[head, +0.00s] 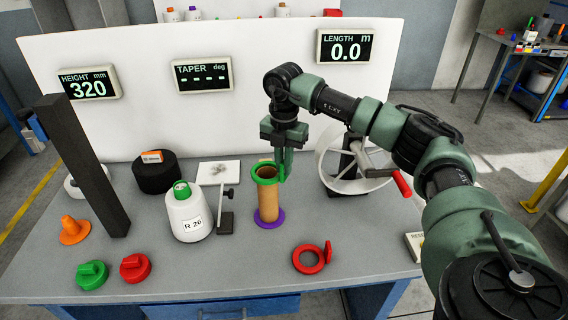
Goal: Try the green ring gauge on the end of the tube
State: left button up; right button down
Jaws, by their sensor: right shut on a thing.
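The brown tube (269,204) stands upright on the table, with a purple ring (269,219) around its foot. The green ring gauge (265,181) is level at the tube's top end, and the tube's open mouth shows through it. I cannot tell whether the ring is slipped over the end or rests on the rim. My right gripper (284,165) points down and is shut on the gauge's upright handle, at the right of the tube. My left gripper is out of view.
A red ring gauge (308,259) lies in front at the right. A white cone bobbin (188,213) and a small black stand (226,213) are to the left. A white wheel with a red crank (402,183) stands to the right. A tall dark post (86,170) is far left.

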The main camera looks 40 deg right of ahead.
jog(key=shift+f+b, duration=0.65)
jog(key=shift+f, duration=0.6)
dwell(0.8)
jog(key=shift+r, duration=0.2)
dwell(0.9)
jog(key=shift+r+p, duration=2.65)
jog(key=shift+r, duration=0.7)
